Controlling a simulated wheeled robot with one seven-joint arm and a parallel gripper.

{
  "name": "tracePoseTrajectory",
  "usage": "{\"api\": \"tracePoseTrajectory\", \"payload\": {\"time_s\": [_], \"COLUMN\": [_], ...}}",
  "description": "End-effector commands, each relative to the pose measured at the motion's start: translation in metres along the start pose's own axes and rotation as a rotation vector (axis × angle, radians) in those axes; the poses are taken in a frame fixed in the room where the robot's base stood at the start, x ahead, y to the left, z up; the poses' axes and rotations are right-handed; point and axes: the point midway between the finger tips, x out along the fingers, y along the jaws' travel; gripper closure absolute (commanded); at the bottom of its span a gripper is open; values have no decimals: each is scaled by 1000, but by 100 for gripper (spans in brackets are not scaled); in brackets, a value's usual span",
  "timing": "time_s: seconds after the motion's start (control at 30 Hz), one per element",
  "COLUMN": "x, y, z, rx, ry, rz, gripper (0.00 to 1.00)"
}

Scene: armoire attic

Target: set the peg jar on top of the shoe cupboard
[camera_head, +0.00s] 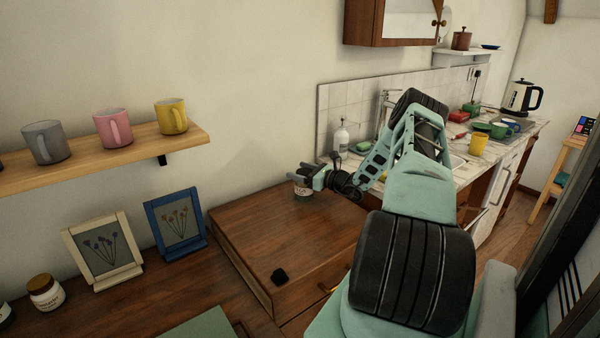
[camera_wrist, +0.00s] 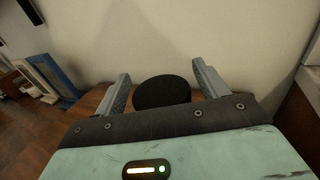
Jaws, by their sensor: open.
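The peg jar (camera_head: 302,187), a small jar with a pale label, stands at the back of a brown wooden cupboard top, which looks like the shoe cupboard (camera_head: 300,238). My gripper (camera_head: 308,177) is at the jar and hides part of it in the head view. In the wrist view, a round dark lid (camera_wrist: 162,92) shows between the two spread fingers of my gripper (camera_wrist: 162,88). The fingers are open, with a gap visible on each side of the lid. The jar looks upright.
A small black object (camera_head: 280,276) lies near the cupboard's front left. Two picture frames, one cream (camera_head: 103,252) and one blue (camera_head: 176,225), stand to the left. A wall shelf (camera_head: 100,151) holds mugs. A counter with a sink (camera_head: 455,163) lies to the right.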

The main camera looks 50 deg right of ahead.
Motion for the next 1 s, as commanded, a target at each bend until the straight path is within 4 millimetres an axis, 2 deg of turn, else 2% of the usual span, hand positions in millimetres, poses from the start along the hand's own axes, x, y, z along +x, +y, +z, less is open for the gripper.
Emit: {"api": "tracePoseTrajectory", "payload": {"time_s": [0.3,0.5,0.7,1.0], "x": [-66,-100,-115,-116], "y": [-1,-1,0,0], "z": [-3,-2,-2,-1], "rx": [1,0,1,1], "ry": [2,1,1,1], "rz": [-5,-4,-2,-2], "gripper": [28,28,28,28]}}
